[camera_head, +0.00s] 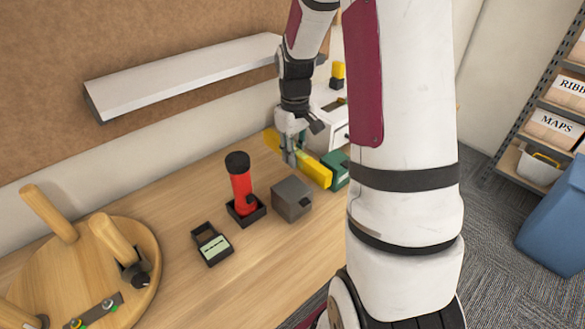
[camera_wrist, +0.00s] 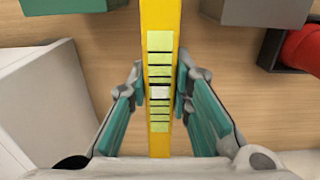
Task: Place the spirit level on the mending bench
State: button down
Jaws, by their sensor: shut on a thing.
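The spirit level (camera_head: 317,172) is a long yellow bar with pale green panels. It also shows in the wrist view (camera_wrist: 159,20), running lengthwise between the fingers. My gripper (camera_head: 291,155) is shut on it near its middle; in the wrist view my gripper (camera_wrist: 160,85) has one finger on each side. The bar is low over the wooden bench top (camera_head: 255,260); I cannot tell whether it touches the wood. My gripper hides part of the bar in the head view.
A grey box (camera_head: 292,198), a red torch-like thing (camera_head: 241,185) in a black holder and a small black device (camera_head: 212,244) stand to the left. A green box (camera_head: 337,165) is close to the level. A white box (camera_wrist: 45,100) is beside my gripper. An upturned stool (camera_head: 90,270) lies far left.

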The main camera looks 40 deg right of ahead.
jog(key=shift+f, duration=2.25)
jog(key=c, duration=1.4)
grip_release()
jog(key=shift+f, duration=0.1)
jog(key=shift+c, duration=0.2)
notch_tip(320, 180, up, 12)
jog(key=shift+r, duration=0.2)
jog(key=s+a+r+t, duration=0.2)
jog(key=s+a+r, duration=1)
jog(key=s+a, duration=0.3)
jog(key=s+a+f+t, duration=0.1)
jog(key=s+a, duration=0.3)
jog(key=s, duration=0.3)
jog(key=shift+s+a, duration=0.15)
jog(key=shift+a, duration=0.15)
